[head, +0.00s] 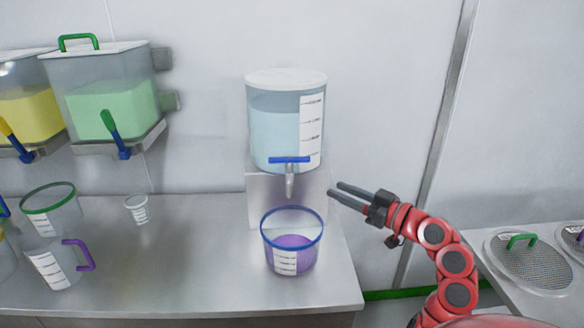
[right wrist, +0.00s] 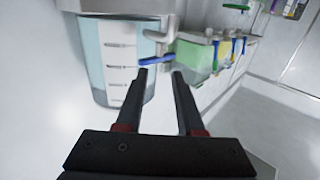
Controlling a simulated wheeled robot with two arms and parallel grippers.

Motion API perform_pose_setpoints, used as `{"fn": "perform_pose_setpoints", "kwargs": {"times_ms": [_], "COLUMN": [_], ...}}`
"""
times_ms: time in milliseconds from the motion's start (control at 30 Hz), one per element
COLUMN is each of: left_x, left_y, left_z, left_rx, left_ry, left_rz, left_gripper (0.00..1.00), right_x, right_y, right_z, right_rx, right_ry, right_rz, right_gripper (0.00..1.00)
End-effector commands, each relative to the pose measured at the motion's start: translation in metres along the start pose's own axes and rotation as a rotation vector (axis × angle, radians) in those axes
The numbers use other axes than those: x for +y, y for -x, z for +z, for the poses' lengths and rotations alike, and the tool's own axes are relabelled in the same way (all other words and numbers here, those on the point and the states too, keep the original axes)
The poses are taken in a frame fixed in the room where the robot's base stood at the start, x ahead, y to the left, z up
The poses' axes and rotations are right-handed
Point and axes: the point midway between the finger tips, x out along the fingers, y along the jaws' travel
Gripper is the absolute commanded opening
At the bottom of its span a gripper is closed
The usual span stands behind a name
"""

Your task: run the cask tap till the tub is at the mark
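The cask (head: 275,135) is clear with a white lid, a scale and pale blue liquid. It stands on a raised stand, and its tap (head: 289,160) has a blue handle lying crosswise above a grey spout. The tub (head: 291,222) has a blue rim and stands under the spout. It holds purple liquid partway up beside a white scale; which line is the mark I cannot tell. No stream shows. My right gripper (head: 335,190) is open and empty, right of the spout. In the right wrist view the blue handle (right wrist: 157,62) shows just beyond its fingertips (right wrist: 161,72).
Hoppers of yellow (head: 30,113) and green (head: 112,110) material with their own taps hang on the left wall. A jug with a purple handle (head: 52,265), a green-rimmed tub (head: 51,208) and a small cup (head: 137,209) stand on the left bench. A mesh-topped bench (head: 530,265) stands right.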

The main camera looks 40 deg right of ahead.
Motion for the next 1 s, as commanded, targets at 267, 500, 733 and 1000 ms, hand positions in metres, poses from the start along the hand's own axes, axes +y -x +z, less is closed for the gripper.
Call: {"fn": "perform_pose_setpoints", "kwargs": {"times_ms": [267,500,733,1000], "left_x": [-0.001,-0.001,-0.002,-0.002], "left_y": [-0.013,-0.024,-0.031,-0.033], "left_z": [-0.002,-0.004,-0.005,-0.005], "left_rx": [0.0,0.0,0.0,0.0], "left_ry": [0.0,0.0,0.0,0.0], "left_rz": [0.0,0.0,0.0,0.0], "left_gripper": [0.48,0.48,0.48,0.48], "right_x": [-0.002,-0.001,0.0,0.001], "right_y": [-0.058,-0.115,-0.154,-0.168], "right_z": [-0.003,-0.004,-0.003,-0.001], "right_rx": [0.0,0.002,0.003,0.004], "right_ry": [-0.003,-0.003,-0.004,-0.003], "right_rz": [-0.004,-0.002,0.0,0.004], "right_gripper": [0.37,0.37,0.37,0.37]}}
